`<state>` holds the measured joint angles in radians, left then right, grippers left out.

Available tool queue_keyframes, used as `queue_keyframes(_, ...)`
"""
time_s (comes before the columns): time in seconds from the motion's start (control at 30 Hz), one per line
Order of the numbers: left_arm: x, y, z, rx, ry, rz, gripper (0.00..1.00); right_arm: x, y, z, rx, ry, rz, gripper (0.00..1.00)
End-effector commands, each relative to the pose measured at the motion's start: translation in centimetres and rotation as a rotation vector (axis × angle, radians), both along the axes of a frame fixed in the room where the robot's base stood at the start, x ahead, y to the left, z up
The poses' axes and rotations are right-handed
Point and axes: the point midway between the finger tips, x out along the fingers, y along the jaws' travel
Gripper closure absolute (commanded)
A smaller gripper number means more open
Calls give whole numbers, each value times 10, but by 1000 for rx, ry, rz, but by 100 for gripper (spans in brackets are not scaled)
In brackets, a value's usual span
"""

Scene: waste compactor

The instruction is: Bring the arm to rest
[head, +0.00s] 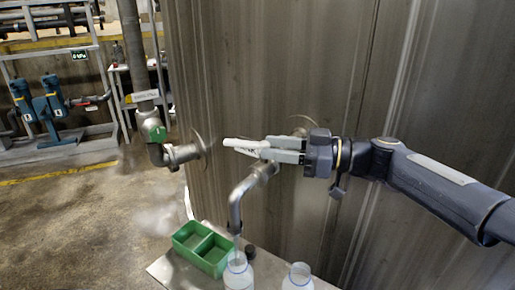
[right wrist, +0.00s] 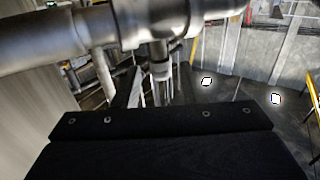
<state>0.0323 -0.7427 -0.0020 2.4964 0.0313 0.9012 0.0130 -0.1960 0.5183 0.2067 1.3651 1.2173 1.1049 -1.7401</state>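My right gripper (head: 246,148) reaches in from the right, in front of the metal wall, above a bent pipe spout (head: 240,205). A pale rod-like piece shows at its fingertips; I cannot tell whether it is a finger or a separate handle. In the right wrist view the two dark fingers (right wrist: 160,88) stand apart, with a short grey pipe stub (right wrist: 160,62) seen between or beyond them. I see nothing clearly held. My left gripper is not in view.
A small table (head: 165,268) holds a green divided tray (head: 184,231) and two clear bottles (head: 238,274). A pipe with a green-marked valve (head: 155,132) stands left of the gripper. The corrugated metal wall (head: 400,110) is close behind my arm. Open floor (head: 60,225) lies at left.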

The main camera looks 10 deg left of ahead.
Motion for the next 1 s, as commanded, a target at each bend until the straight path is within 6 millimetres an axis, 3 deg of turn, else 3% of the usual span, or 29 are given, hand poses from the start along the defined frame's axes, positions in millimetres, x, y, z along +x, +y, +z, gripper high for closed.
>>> queue_keyframes(0.13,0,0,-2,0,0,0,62,0,-12,0,0,1,0,62)
queue_keyframes(0.47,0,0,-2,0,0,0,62,-1,-14,0,-1,1,1,62)
queue_keyframes(0.63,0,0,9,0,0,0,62,-15,-32,5,-80,62,-30,62)
queue_keyframes(0.77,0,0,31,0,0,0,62,-51,-73,3,-252,222,-131,62)
queue_keyframes(1.0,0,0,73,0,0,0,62,-142,-180,-34,-538,640,-544,62)
